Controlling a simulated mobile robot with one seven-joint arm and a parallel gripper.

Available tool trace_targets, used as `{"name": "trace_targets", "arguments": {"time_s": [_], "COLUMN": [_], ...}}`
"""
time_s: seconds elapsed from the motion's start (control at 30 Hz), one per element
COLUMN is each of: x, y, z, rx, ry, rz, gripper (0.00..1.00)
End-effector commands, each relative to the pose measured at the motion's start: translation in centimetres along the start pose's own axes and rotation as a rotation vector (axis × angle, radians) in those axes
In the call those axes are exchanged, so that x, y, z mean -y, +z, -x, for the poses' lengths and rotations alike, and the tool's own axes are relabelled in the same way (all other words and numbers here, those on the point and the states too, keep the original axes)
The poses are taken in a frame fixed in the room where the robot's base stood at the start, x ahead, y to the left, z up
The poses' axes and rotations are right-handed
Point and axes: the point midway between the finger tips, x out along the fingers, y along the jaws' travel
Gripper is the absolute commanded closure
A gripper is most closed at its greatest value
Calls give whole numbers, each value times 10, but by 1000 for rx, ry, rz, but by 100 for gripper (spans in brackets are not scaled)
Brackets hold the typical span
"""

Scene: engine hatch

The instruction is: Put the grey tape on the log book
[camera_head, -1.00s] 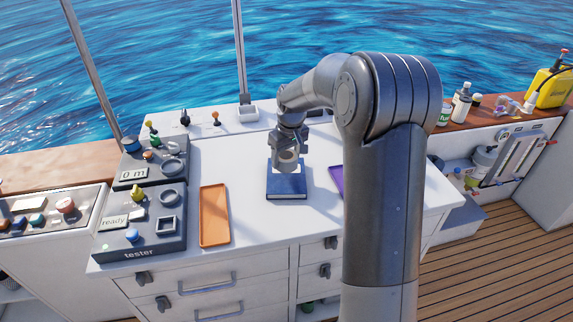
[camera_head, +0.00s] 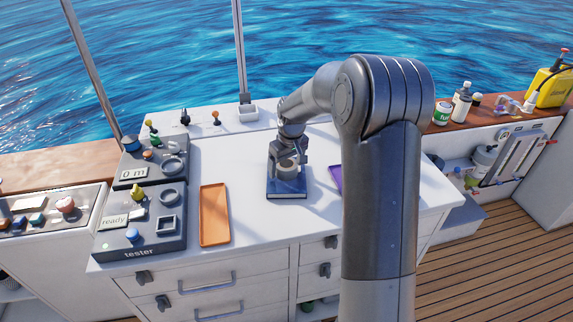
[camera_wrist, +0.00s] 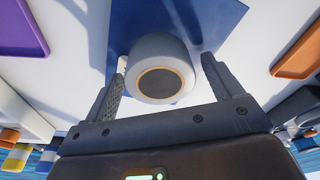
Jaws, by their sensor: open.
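The grey tape (camera_wrist: 160,68) is a short roll with a tan-edged dark core. In the wrist view it sits between the two fingers of my open gripper (camera_wrist: 164,62), with a small gap on each side. In the head view the tape (camera_head: 288,169) is over the dark blue log book (camera_head: 287,195) and appears to rest on it. The log book also shows behind the tape in the wrist view (camera_wrist: 215,18). My gripper (camera_head: 288,163) is above the book, fingers pointing down around the tape. The exact contact under the tape is hidden.
An orange tray (camera_head: 214,215) lies left of the book, and a purple tray (camera_head: 336,179) lies to the right, partly behind my arm. The tester panel (camera_head: 140,222) stands at the left. The white counter (camera_head: 236,165) is clear between them.

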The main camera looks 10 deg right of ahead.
Motion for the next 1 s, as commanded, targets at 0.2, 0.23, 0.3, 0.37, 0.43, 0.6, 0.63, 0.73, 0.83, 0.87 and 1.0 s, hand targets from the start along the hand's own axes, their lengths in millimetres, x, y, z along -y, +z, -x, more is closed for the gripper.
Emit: {"name": "trace_targets", "arguments": {"time_s": [0.2,0.23,0.3,0.37,0.43,0.6,0.63,0.73,0.83,0.87,1.0], "x": [0,-1,-1,-1,-1,0,0,0,0,0,7], "y": [-1,-1,-1,-1,-1,-1,-1,-1,-1,-1,7], "z": [8,12,24,36,53,88,94,108,118,120,134], "rx": [-2,-2,-3,-3,-4,-3,-4,-2,-2,-2,-7], "ry": [2,2,3,3,3,2,3,2,1,1,14], "rz": [0,0,0,1,0,0,0,1,1,0,-8], "gripper": [15,15,15,15,15,15,15,15,15,15,15]}}
